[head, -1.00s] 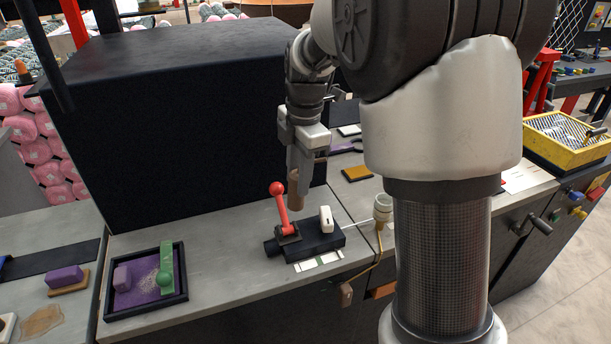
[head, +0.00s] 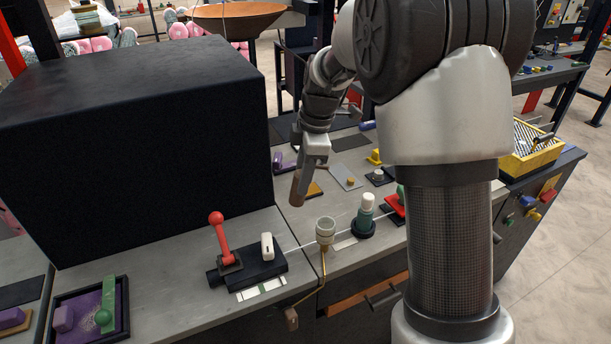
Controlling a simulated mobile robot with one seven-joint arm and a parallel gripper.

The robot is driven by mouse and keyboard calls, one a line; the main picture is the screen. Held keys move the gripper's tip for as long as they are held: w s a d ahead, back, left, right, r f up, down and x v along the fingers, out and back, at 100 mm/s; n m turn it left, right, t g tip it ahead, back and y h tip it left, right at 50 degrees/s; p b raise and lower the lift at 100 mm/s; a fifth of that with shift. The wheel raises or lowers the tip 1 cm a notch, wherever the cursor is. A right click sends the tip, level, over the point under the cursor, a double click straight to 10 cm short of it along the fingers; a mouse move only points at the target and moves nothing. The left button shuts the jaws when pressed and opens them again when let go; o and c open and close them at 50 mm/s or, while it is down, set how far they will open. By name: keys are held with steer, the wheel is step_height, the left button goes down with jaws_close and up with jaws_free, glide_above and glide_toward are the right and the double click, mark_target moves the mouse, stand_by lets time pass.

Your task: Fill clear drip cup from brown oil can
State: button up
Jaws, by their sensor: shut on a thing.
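My gripper (head: 297,189) is at the left-middle of the head view, pointing down above the bench. It is shut on a small brown thing (head: 297,199) that looks like the brown oil can; the jaws hide most of it, so its shape is unclear. A pale, translucent-looking cup (head: 325,229), likely the clear drip cup, stands at the bench's front edge with a brass-coloured tube running down below it. My gripper is above and to the left of this cup in the picture, apart from it. The cup's contents cannot be seen.
A red lever on a black block (head: 220,238) stands left of the cup. A green bottle with a white cap (head: 366,212) stands right of it. A big black box (head: 140,150) fills the left. Bare bench (head: 330,200) lies behind the cup.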

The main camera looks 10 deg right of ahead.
mark_target(298, 197)
steer(key=shift+a+f+t+y+b, duration=0.2)
steer(key=shift+f+t+y+b, duration=0.25)
steer(key=shift+f+b, duration=0.55)
steer(key=f+y+b, duration=0.1)
steer(key=b, duration=0.2)
steer(key=f+t+y+b, duration=0.1)
steer(key=f+b, duration=0.1)
steer(key=b, duration=0.2)
steer(key=f+y+b, duration=0.1)
steer(key=b, duration=0.2)
steer(key=shift+w+a+f+t+b, duration=0.25)
steer(key=shift+a+f+t+b, duration=0.05)
steer(key=shift+f+t+b, duration=0.05)
steer(key=shift+r, duration=0.25)
steer(key=shift+f+b, duration=0.35)
steer(key=shift+b, duration=0.35)
steer(key=shift+a+r+t+y+b, duration=0.1)
steer(key=shift+r+t+y+b, duration=0.4)
steer(key=shift+b, duration=2.3)
stand_by(1.9)
